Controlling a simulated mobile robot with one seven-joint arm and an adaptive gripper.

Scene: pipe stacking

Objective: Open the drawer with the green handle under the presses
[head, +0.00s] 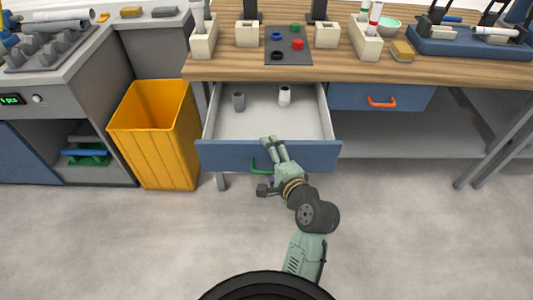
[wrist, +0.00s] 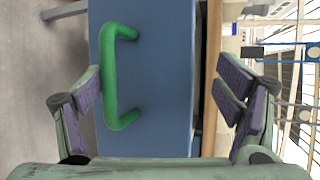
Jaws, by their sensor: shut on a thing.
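The blue drawer (head: 224,156) with the green handle (head: 261,167) stands pulled out under the presses. Its inside holds a grey cylinder (head: 239,101) and a white cylinder (head: 285,95). My gripper (head: 272,141) is at the drawer front, just right of the handle in the head view. In the wrist view the green handle (wrist: 112,80) and the blue front lie between the fingers of my gripper (wrist: 160,92), which are set well apart. One pad is close to the handle's bar. My gripper is shut on the drawer, but the exact contact is hard to see.
A second blue drawer with an orange handle (head: 382,102) is closed at the right. A yellow bin (head: 156,135) stands left of the open drawer. The wooden worktop (head: 220,68) with the presses is above. The grey floor (head: 400,230) in front is clear.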

